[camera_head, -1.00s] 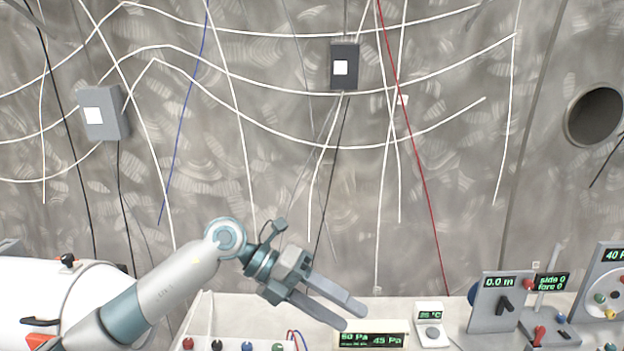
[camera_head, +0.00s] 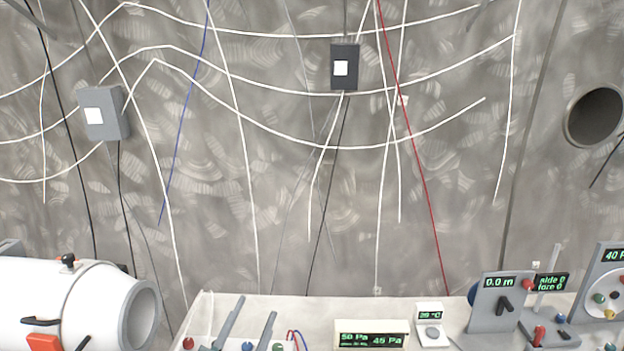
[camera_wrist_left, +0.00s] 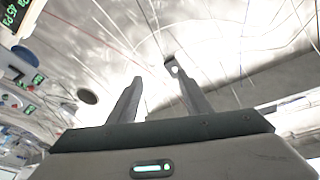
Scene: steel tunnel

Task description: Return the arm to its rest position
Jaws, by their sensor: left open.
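My left gripper shows in the head view only as two grey fingertips (camera_head: 247,328) at the bottom edge, in front of the bench's left part. The fingers are apart with nothing between them. The rest of the left arm is below the picture. In the left wrist view the open fingers (camera_wrist_left: 156,92) point toward the grey steel wall with white cables, and the space between them is empty. My right gripper is in neither view.
A white bench (camera_head: 290,307) runs along the bottom, with a pressure display (camera_head: 371,336), a small temperature unit (camera_head: 432,325) and a 0.0 m panel (camera_head: 497,300). A white cylinder (camera_head: 60,300) lies at left. Cables hang on the wall; the space before it is clear.

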